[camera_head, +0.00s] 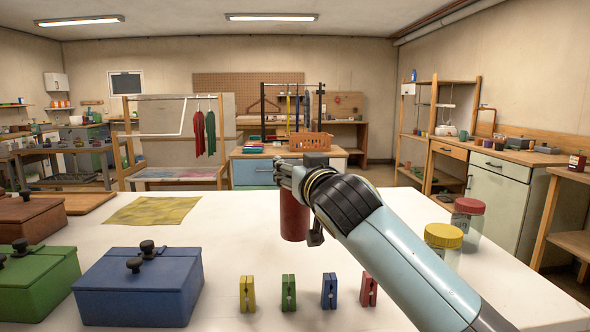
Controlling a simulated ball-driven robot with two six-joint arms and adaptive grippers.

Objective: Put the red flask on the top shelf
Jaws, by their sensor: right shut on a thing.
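The red flask (294,217) is a dark red cylinder, upright over the middle of the white table. My right gripper (308,200) is shut on it from the right and above, hiding its top and right side. I cannot tell whether the flask's bottom touches the table. My left gripper is not in view. A wooden shelf unit (571,173) stands at the right edge with a small dark red item on its top board. A tall open wooden rack (434,82) stands farther back. I cannot tell which one holds the top shelf.
The white table (228,232) carries blue (140,284) and green (36,285) lidded boxes at left and a yellow cloth (152,210). Several coloured clips stand along its front. Yellow-lidded (443,238) and red-lidded (468,212) jars stand right of my arm.

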